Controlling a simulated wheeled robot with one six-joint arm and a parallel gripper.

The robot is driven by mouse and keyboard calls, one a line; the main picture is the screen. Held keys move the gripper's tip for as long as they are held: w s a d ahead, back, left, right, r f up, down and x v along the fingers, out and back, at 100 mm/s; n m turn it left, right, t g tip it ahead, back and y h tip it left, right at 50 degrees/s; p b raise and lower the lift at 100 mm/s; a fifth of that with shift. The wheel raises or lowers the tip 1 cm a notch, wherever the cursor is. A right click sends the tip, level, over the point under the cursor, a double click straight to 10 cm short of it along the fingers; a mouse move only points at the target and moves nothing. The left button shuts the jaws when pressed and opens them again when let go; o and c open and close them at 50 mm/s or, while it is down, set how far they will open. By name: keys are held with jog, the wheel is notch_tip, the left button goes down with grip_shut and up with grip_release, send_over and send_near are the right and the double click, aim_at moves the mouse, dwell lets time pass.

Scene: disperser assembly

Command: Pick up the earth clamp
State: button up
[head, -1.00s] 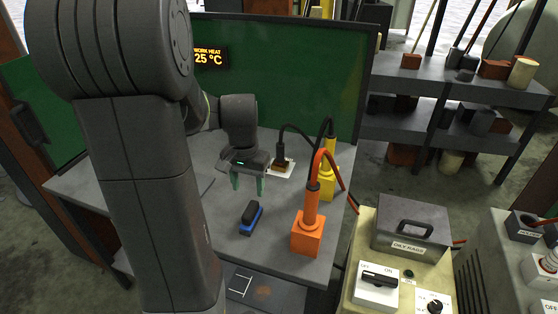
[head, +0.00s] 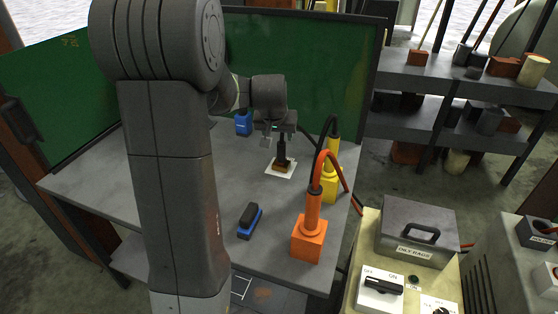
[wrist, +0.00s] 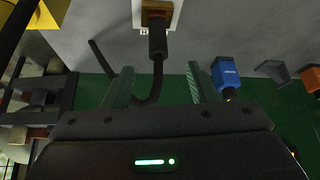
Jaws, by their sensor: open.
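The earth clamp appears to be the black-handled piece with a brown-brass base (head: 282,156), standing upright on a white square on the grey table. My gripper (head: 277,138) is just above and behind its handle in the head view, open and empty. In the wrist view the clamp's black handle (wrist: 157,42) and brass base lie beyond the two green-grey fingertips (wrist: 158,84), roughly centred between them. Its black cable curves back between the fingers. I cannot tell whether a finger touches the cable.
An orange block (head: 307,240) and a yellow block (head: 332,186), each with an upright handle and cable, stand to the right. A blue-black brush-like object (head: 250,221) lies in front. A blue block (head: 243,123) stands behind left, before the green screen (head: 310,62). The table's left is clear.

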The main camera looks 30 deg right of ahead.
aim_at(280, 145)
jog(key=x, duration=0.8)
jog(key=shift+f, duration=0.1)
jog(key=shift+p+x, duration=0.4)
jog(key=shift+x, duration=2.15)
jog(key=shift+s+d, duration=0.1)
grip_shut()
